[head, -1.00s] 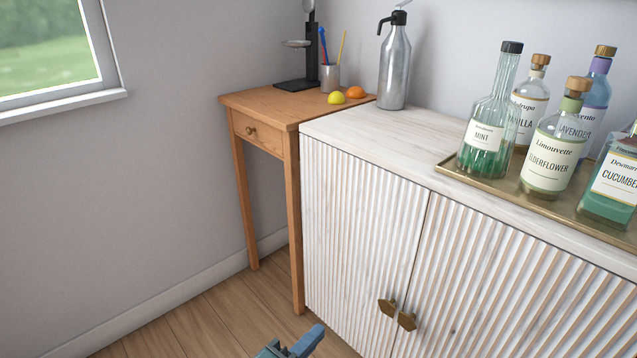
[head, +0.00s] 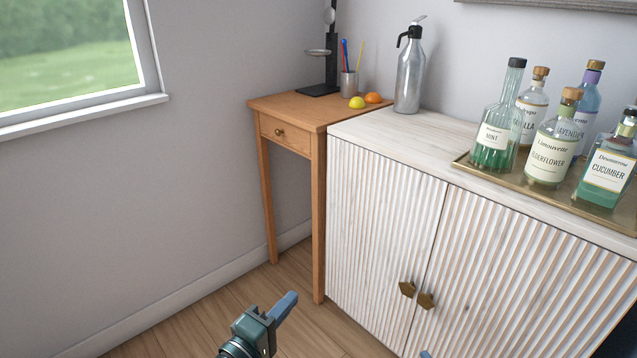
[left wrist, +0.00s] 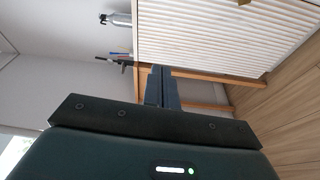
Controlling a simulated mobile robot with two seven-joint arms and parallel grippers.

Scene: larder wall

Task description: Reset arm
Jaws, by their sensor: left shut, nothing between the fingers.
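My left gripper (head: 286,304) shows at the bottom of the head view, teal with blue fingers, over the wooden floor in front of the side table and left of the cabinet. It is shut and empty. In the left wrist view its two dark fingers (left wrist: 161,88) lie together with nothing between them. At the bottom edge of the head view a small blue tip shows, perhaps of my right gripper; too little of it shows to tell its state.
A white ribbed cabinet (head: 385,215) with brass handles stands at the right. A brass tray (head: 462,162) of several bottles and a silver siphon (head: 409,75) are on it. A wooden side table (head: 290,104) holds a lemon (head: 356,102) and an orange (head: 373,98). The floor (head: 190,325) at left is clear.

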